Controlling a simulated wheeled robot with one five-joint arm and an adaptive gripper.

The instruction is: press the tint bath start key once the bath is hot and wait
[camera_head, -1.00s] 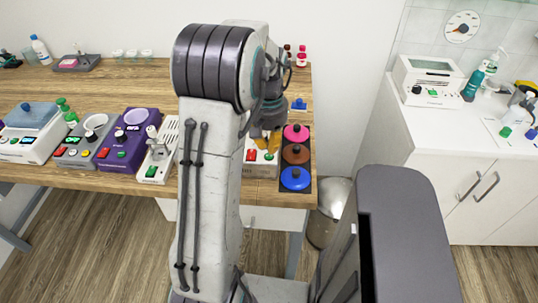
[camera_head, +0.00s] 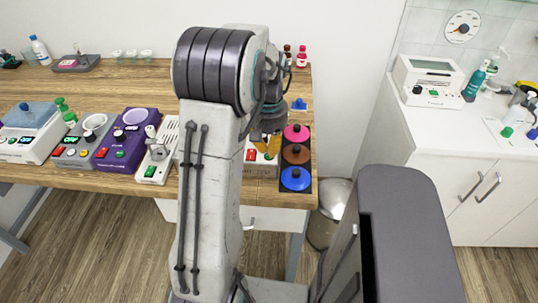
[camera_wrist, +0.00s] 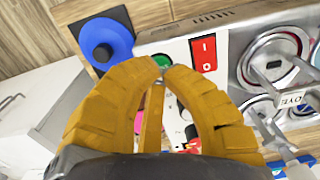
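A white device with a steel pot stands at the table's right end; its front panel (camera_head: 262,171) is partly behind my arm. In the wrist view its panel (camera_wrist: 180,51) carries a green round key (camera_wrist: 162,60) and a red rocker switch (camera_wrist: 203,52). The steel pot (camera_wrist: 278,62) has a "DYE" label near it. My gripper (camera_wrist: 159,76) has yellow fingers with their tips together, right by the green key. Whether they touch it I cannot tell. In the head view my gripper (camera_head: 266,143) hangs over the device. No temperature readout on this device is legible.
Blue (camera_head: 296,179), brown (camera_head: 295,154) and pink (camera_head: 296,132) lidded pots stand on a dark mat to the right. A purple device (camera_head: 121,150) and several others line the table to the left. A bin (camera_head: 328,215) stands beside the table.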

